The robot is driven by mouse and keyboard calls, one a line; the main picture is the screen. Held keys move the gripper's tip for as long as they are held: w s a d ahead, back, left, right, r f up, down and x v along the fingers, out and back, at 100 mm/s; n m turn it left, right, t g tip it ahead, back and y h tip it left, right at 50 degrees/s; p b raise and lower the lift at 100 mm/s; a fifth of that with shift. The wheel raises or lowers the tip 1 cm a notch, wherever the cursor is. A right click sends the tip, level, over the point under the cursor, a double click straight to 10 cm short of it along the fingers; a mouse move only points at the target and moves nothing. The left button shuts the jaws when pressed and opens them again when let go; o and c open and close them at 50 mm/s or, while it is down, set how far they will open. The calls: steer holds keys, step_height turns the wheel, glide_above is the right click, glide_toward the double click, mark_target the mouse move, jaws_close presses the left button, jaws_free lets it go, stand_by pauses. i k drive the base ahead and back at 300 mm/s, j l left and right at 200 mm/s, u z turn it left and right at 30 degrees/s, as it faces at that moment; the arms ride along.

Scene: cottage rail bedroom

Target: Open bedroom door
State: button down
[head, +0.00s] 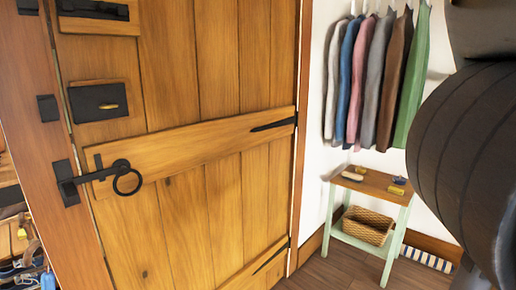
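The wooden bedroom door (190,75) fills the left and middle of the head view. It is made of upright planks with a cross rail, and it looks closed against its frame (75,215). A black latch with a ring handle (127,180) sits at the door's left edge, its bar reaching a black catch (66,183) on the frame. A black lock plate (98,102) is above it, and a black bolt (92,10) is near the top. Dark strap hinges (272,125) are on the right side. My gripper is not in view; a dark part of my arm shows at the right.
Several jackets (375,80) hang on the white wall right of the door. Below them stands a small green-legged table (372,183) with small items on top and a wicker basket (367,226) on its shelf. Bare wooden floor (335,273) lies before it.

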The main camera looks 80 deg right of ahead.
mark_target(202, 90)
steer(key=z, duration=1.35)
